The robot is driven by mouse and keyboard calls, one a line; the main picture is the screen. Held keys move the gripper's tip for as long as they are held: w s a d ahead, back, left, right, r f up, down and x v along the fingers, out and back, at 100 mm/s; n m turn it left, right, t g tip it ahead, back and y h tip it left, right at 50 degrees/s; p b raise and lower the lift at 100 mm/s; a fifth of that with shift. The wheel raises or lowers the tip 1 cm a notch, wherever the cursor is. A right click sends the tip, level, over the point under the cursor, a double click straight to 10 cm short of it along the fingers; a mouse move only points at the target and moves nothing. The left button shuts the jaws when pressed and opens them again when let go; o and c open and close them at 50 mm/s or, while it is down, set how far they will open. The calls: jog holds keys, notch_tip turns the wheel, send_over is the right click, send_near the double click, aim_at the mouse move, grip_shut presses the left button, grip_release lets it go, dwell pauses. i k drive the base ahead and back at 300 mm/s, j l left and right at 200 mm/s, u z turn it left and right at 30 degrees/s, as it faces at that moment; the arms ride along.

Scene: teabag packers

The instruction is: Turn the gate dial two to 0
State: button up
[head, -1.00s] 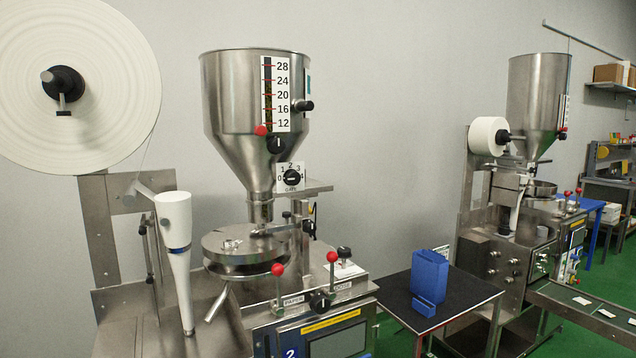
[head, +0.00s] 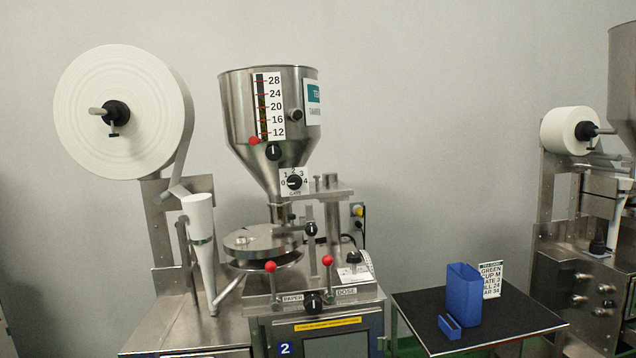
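The gate dial (head: 294,182) is a small black knob on a white plate marked 0 to 4 and GATE. It sits below the steel hopper (head: 272,125) of the machine bearing a blue label "2" (head: 285,349). A short pale mark lies nearly level across the knob; I cannot tell for sure which number it points to. My gripper is not in view, and nothing is seen touching the dial.
A large paper roll (head: 88,150) and white cone (head: 198,222) stand left of the hopper. Red-knobbed levers (head: 328,262) rise in front below the dial. A black table (head: 510,338) holds a blue container (head: 463,294) at right. Another machine (head: 560,240) stands far right.

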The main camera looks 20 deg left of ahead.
aim_at(294, 182)
jog(key=i+l+u, duration=0.25)
jog(key=i+l, duration=0.95)
jog(key=i+j, duration=0.1)
jog(key=i, duration=0.6)
jog(key=i+j+u, duration=0.1)
jog(key=i, duration=0.6)
